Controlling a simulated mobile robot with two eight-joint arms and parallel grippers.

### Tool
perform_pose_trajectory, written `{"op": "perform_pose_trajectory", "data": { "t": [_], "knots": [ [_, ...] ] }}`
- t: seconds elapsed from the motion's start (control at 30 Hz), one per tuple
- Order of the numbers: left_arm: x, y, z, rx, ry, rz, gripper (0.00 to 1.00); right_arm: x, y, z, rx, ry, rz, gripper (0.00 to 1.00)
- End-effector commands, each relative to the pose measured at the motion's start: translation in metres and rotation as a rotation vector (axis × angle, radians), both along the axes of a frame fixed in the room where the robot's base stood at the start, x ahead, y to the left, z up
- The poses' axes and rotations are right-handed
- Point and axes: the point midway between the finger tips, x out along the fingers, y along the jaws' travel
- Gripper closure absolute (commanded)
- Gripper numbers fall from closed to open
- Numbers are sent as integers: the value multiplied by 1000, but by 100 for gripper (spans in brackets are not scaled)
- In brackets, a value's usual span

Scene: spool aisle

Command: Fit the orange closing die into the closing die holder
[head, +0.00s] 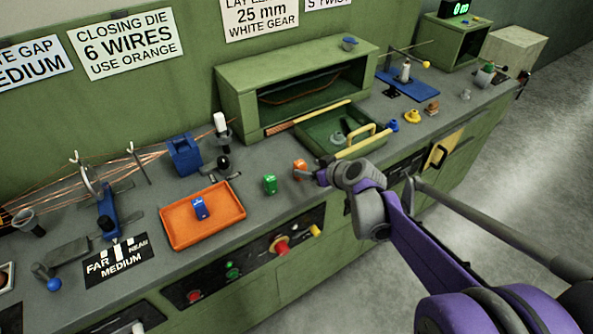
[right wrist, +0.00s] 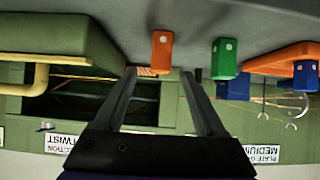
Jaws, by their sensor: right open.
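The orange closing die (head: 300,166) is a small block standing on the grey bench. My right gripper (head: 312,174) is beside it, on its right in the head view. In the right wrist view, which is upside down, the orange die (right wrist: 162,50) sits between the lines of the two open fingers (right wrist: 158,73), near their tips; I cannot tell whether they touch it. A blue block (head: 184,155) at the back of the bench looks like the closing die holder, but I cannot be sure; it shows partly behind the green die (right wrist: 233,88). My left gripper is out of view.
A green die (head: 270,184) stands left of the orange one. A blue die (head: 200,207) lies in an orange tray (head: 176,239). A green drawer tray with a yellow handle (head: 362,141) is close behind my right gripper. A sign (head: 126,44) reads "closing die 6 wires use orange".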

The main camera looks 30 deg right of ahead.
Motion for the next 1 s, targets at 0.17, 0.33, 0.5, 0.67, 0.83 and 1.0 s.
{"op": "perform_pose_trajectory", "data": {
  "t": [0.17, 0.33, 0.5, 0.67, 0.83, 1.0],
  "knots": [
    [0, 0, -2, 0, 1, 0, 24, 11, 1, -8, 1, 0, -1, 28],
    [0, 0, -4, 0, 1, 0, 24, 29, 3, -22, 1, 1, 2, 28],
    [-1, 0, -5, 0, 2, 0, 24, 46, 4, -34, 1, 0, 1, 28],
    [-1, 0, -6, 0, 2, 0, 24, 51, 4, -37, 1, 0, -1, 28],
    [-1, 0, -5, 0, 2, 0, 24, 51, 4, -37, 1, 0, -1, 31],
    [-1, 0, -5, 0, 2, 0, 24, 50, 4, -37, 1, 0, -1, 62]
  ]
}}
